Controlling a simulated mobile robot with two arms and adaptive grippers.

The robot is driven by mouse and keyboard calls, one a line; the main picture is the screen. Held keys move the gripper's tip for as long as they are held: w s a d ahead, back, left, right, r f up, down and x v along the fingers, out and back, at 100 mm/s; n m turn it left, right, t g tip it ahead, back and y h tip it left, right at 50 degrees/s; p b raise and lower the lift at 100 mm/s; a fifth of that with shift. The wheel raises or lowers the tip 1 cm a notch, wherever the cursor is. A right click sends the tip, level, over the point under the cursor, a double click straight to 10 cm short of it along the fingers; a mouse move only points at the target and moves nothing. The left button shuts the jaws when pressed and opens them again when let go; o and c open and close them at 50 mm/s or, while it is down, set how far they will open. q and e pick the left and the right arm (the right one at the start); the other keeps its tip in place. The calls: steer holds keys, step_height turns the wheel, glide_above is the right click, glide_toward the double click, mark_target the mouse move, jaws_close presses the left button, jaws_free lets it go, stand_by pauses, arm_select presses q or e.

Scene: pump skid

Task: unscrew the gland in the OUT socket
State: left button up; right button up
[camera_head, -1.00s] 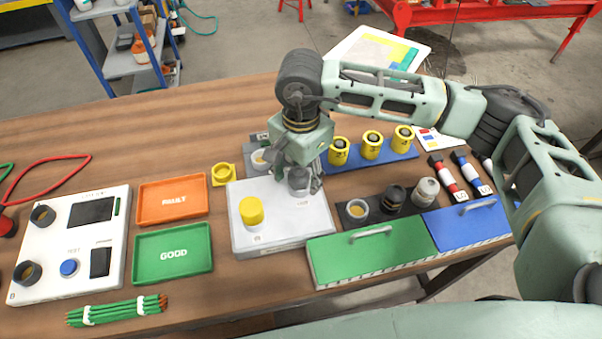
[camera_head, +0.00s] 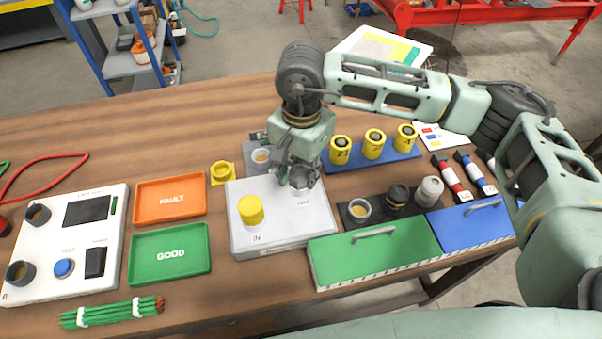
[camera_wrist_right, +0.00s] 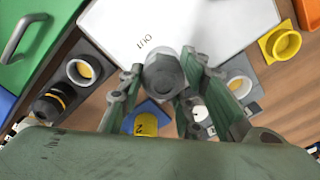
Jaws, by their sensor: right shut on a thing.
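The grey gland (camera_wrist_right: 163,75) stands at the OUT side of the white skid box, by the printed OUT label in the right wrist view. My right gripper (camera_head: 299,180) points down over it, with its fingers on both sides, shut on the gland; the fingers also show in the right wrist view (camera_wrist_right: 163,85). The white box (camera_head: 270,235) also carries a yellow cap (camera_head: 251,210) on its IN side. The socket under the gland is hidden. My left gripper is not in view.
An orange FAULT tray (camera_head: 171,201) and a green GOOD tray (camera_head: 170,254) lie to the left. Yellow cylinders (camera_head: 373,144) stand on a blue rack behind.

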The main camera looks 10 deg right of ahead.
steer(key=shift+s+f+n+b, duration=0.15)
steer(key=shift+n+b, duration=0.45)
steer(key=shift+n, duration=0.1)
steer(key=shift+s+f+n+b, duration=0.1)
steer(key=shift+n+b, duration=0.5)
steer(key=shift+n, duration=0.1)
steer(key=shift+f+n+b, duration=0.15)
steer(key=shift+n+b, duration=1.05)
steer(key=shift+b, duration=0.05)
steer(key=shift+d+n+b, duration=0.1)
steer(key=shift+n+b, duration=0.65)
steer(key=shift+n, duration=0.25)
steer(key=o, duration=0.8)
steer(key=shift+c, duration=0.2)
steer(key=o, duration=0.4)
steer(key=shift+r, duration=0.25)
steer(key=shift+w, duration=0.1)
